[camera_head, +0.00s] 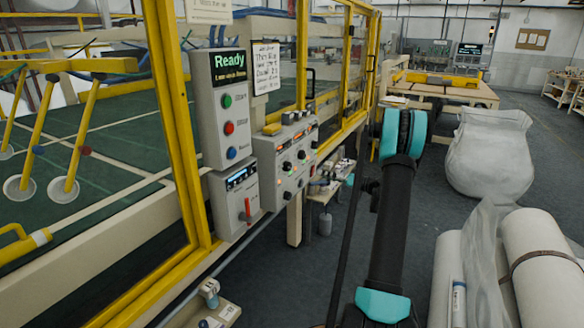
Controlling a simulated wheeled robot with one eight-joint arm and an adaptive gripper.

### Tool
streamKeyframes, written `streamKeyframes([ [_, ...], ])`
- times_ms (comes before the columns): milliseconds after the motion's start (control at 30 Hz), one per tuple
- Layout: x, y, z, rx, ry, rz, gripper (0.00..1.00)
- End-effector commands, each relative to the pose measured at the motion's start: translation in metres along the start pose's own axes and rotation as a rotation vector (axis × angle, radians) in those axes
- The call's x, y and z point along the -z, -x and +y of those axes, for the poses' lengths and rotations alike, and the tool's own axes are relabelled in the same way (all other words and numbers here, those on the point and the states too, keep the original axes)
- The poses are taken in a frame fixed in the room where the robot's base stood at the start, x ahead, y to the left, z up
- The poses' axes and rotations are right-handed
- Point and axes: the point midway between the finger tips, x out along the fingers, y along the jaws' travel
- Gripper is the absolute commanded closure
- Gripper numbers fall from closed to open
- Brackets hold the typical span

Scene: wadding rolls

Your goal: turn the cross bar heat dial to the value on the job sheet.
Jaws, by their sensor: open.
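A grey control panel (287,160) with several black dials and small orange and green lights is mounted on the yellow machine frame, left of centre. Its labels are too small to read, so I cannot tell which dial is the cross bar heat dial. A handwritten white sheet (266,67), perhaps the job sheet, hangs above the panel; its values are not legible. My black and teal arm rises right of the panel, apart from it. I cannot make out my gripper; a small dark part beside the arm is unclear.
Left of the panel is a grey box (222,128) with a "Ready" screen and green, red and blue buttons. Below it is a smaller box (234,203) with a display and red switch.

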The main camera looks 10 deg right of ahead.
Motion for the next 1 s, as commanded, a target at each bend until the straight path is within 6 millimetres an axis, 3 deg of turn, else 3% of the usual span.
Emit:
streamKeyframes([
  [133, 0.001, -0.003, 0.003, 0.008, 0.007, 0.013, 0.39],
  [267, 0.001, -0.018, 0.003, 0.009, 0.006, 0.011, 0.39],
  [800, 0.002, -0.124, 0.002, 0.009, 0.005, 0.009, 0.39],
  [1000, 0.003, -0.155, 0.002, 0.007, 0.005, 0.01, 0.39],
])
